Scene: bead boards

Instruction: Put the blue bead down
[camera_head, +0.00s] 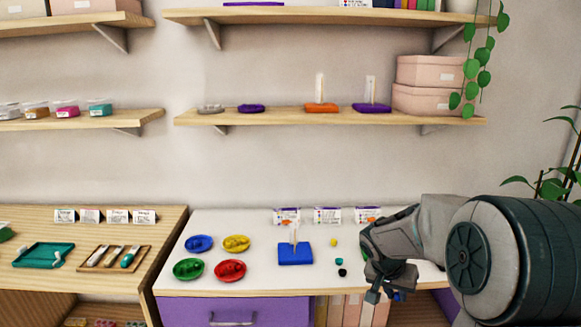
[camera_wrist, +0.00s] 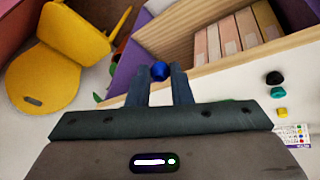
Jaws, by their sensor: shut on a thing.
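The blue bead (camera_wrist: 160,71) is held between the fingertips of my gripper (camera_wrist: 160,84) in the wrist view. In the head view my gripper (camera_head: 386,290) is at the front right of the white desk, and the bead (camera_head: 397,296) shows as a small blue spot at its tip. The wrist view shows the bead out past the desk's front edge, with the floor and open shelf space below. A blue bead board (camera_head: 295,254) with an upright white peg stands mid-desk, to the left of my gripper.
Blue (camera_head: 199,243), yellow (camera_head: 236,243), green (camera_head: 188,269) and red (camera_head: 230,270) dishes sit on the desk's left. Loose yellow (camera_head: 334,242), teal (camera_head: 339,261) and black (camera_head: 342,272) beads lie between the board and my gripper. Cards stand behind. A yellow chair (camera_wrist: 50,75) shows in the wrist view.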

